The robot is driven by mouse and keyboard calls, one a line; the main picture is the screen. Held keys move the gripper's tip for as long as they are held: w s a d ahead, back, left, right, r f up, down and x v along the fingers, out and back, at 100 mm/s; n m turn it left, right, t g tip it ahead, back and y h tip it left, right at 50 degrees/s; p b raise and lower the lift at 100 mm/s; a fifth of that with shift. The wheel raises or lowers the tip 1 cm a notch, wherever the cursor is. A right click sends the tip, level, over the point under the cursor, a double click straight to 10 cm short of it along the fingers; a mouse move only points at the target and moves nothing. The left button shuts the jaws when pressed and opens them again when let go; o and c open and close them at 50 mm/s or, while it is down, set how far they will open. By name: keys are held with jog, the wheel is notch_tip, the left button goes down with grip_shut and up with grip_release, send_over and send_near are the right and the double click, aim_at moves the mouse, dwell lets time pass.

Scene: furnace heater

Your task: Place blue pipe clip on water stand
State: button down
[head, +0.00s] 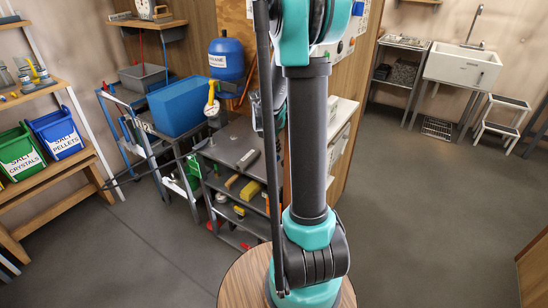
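I cannot make out a blue pipe clip in the head view. I cannot tell for sure which piece of furniture is the water stand. A blue metal frame stand (128,128) at left of centre carries a grey tub and stands beside a large blue box (178,106). A round blue tank (226,60) is up behind the box. My teal and dark grey arm rises through the middle of the view and runs out of the top edge. My gripper is out of view, so what it holds is hidden.
A dark grey shelf cart (238,146) with small tools stands left of my arm. Wooden shelving at far left holds a green bin (22,153) and a blue bin (57,134). A white sink (462,66) and step stool (503,123) stand at right. The right-hand floor is clear.

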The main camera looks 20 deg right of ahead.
aim_at(274, 155)
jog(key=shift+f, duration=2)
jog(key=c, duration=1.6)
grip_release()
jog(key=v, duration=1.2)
